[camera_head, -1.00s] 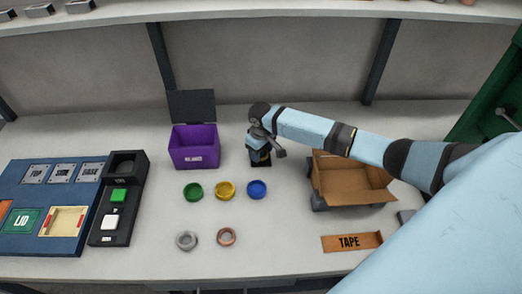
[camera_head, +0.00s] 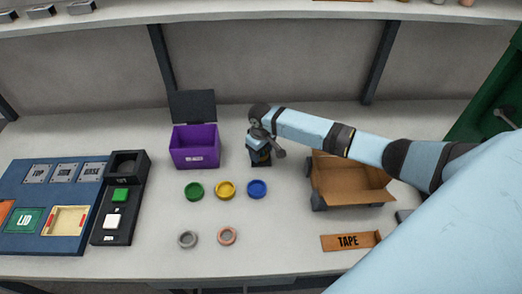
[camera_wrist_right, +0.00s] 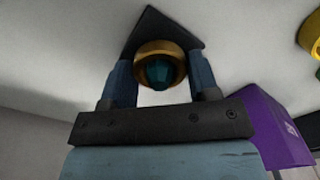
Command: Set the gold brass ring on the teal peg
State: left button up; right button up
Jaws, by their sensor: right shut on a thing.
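My right gripper (camera_head: 261,151) points down at the back of the table, right of the purple box. In the right wrist view its two fingers (camera_wrist_right: 162,80) are shut on the gold brass ring (camera_wrist_right: 160,50). The teal peg (camera_wrist_right: 157,74) shows inside the ring's opening, so the ring appears to be around the peg's tip; how far down it sits I cannot tell. The peg's dark base (camera_wrist_right: 160,24) is behind the ring. In the head view my gripper and arm hide most of the peg. My left gripper is not in view.
A purple box (camera_head: 193,152) with a raised lid stands left of the gripper. Green (camera_head: 194,191), yellow (camera_head: 225,190) and blue (camera_head: 257,189) rings lie in front. An open cardboard box (camera_head: 350,190) stands right, under my arm.

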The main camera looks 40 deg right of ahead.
jog(key=shift+f, duration=0.55)
jog(key=o, duration=0.8)
jog(key=shift+c, duration=0.2)
